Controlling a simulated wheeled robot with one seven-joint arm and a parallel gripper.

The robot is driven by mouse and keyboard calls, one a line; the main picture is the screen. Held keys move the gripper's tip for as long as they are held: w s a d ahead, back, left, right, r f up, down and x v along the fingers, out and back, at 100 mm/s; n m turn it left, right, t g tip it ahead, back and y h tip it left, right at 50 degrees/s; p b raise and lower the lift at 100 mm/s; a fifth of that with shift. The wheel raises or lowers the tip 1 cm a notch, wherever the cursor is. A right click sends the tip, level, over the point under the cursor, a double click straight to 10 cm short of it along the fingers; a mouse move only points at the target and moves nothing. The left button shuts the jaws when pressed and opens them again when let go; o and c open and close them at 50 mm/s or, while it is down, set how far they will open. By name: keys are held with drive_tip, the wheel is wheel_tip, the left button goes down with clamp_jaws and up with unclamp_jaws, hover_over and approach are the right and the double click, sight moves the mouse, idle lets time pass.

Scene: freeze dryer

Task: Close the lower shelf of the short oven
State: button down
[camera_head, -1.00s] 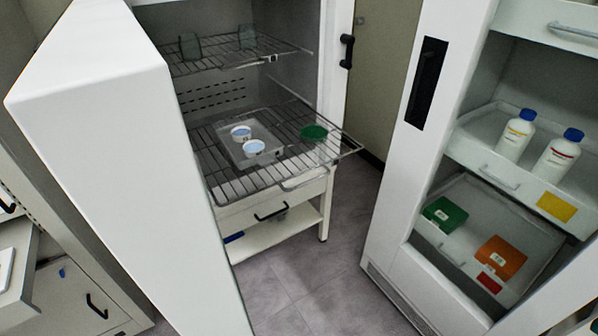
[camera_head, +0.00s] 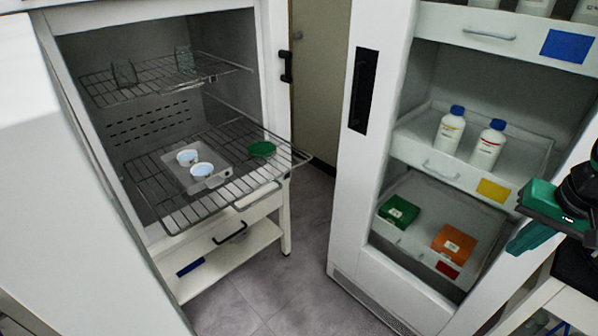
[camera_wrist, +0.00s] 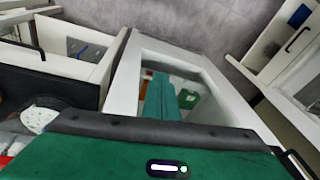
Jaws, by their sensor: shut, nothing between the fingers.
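The short oven (camera_head: 270,60) stands open at the left in the head view, its white door swung out at the far left. Its lower wire shelf (camera_head: 180,218) is slid out past the oven front. On this shelf are a clear tray (camera_head: 219,163) with two small white cups holding something blue (camera_head: 202,170) and a green round item (camera_head: 262,149). My gripper (camera_head: 524,240) is at the right edge, far from the shelf, shut and empty. Its teal fingers also show in the wrist view (camera_wrist: 161,97), pointing toward the white cabinet. The shelf is not clear in the wrist view.
A white cabinet (camera_head: 343,190) with pull-out shelves stands between the oven and my gripper. It holds bottles (camera_head: 488,146), a green box (camera_head: 398,211) and an orange box (camera_head: 453,245). The upper oven shelf (camera_head: 150,80) carries two glasses. Floor is free between oven and cabinet.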

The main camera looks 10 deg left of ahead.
drive_tip(key=w+a+f+t+y, duration=0.1)
drive_tip(key=w+a+f+y, duration=0.1)
drive_tip(key=w+a, duration=0.7)
drive_tip(key=w+a+f+m+t+y, duration=0.1)
drive_tip(key=w+a+y, duration=0.3)
drive_tip(key=w+a, duration=0.5)
drive_tip(key=w+a+f+m+t+y, duration=0.1)
drive_tip(key=w+a, duration=0.9)
drive_tip(key=a, duration=1.5)
drive_tip(key=shift+a+f+t+y, duration=0.4)
drive_tip(key=shift+f+t+y, duration=0.5)
drive_tip(key=shift+f+y, duration=0.25)
drive_tip(key=shift+w+m, duration=0.15)
drive_tip(key=shift+m, duration=0.15)
